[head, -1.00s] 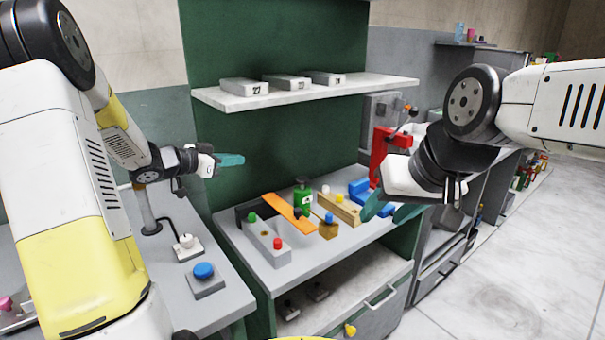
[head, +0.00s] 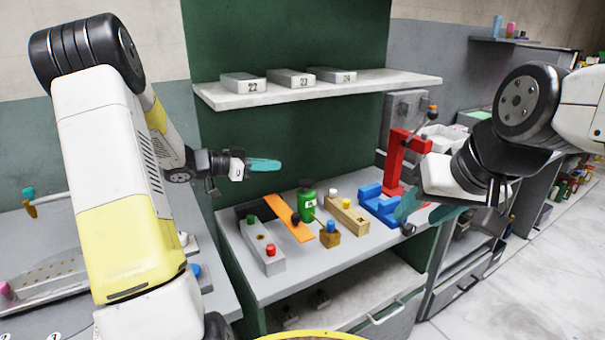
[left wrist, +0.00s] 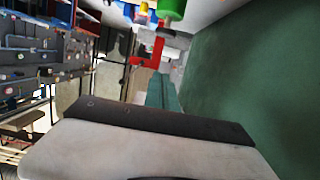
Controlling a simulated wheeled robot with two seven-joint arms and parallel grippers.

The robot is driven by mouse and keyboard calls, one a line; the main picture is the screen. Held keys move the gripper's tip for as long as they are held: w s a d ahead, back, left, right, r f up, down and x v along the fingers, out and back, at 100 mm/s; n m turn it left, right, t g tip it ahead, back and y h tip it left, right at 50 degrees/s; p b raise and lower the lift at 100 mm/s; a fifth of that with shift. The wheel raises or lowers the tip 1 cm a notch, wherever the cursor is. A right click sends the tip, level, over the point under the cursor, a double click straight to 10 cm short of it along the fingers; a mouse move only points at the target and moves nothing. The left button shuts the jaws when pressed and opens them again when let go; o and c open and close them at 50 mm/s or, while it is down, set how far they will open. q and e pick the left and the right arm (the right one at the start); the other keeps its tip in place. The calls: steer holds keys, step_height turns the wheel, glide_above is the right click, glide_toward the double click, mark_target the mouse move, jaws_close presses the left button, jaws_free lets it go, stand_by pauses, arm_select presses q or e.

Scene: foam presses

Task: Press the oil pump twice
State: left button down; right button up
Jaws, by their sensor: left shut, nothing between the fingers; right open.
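The oil pump is a green bottle (head: 307,202) with a dark top, upright on the grey bench. In the left wrist view a green bottle (left wrist: 172,9) shows at the top edge, partly cut off. My left gripper (head: 265,165) is shut and empty, its teal fingers pointing right, above and to the left of the bottle, apart from it. Its fingers also show in the left wrist view (left wrist: 162,92). My right gripper (head: 424,211) is open, at the bench's right end, near the blue fixture and well right of the bottle.
Around the bottle stand an orange strip (head: 289,215), a grey box with red and green buttons (head: 262,244), a wooden block (head: 346,215) and a small block with a blue knob (head: 330,236). A red press (head: 396,165) and blue fixture (head: 378,205) stand right. A shelf (head: 320,91) hangs above.

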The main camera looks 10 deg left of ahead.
arm_select(q)
glide_above(300, 194)
step_height(300, 194, down, 2)
step_height(300, 194, down, 3)
steer(key=shift+a+f, duration=0.1)
steer(key=shift+f, duration=0.6)
steer(key=shift+f, duration=1.2)
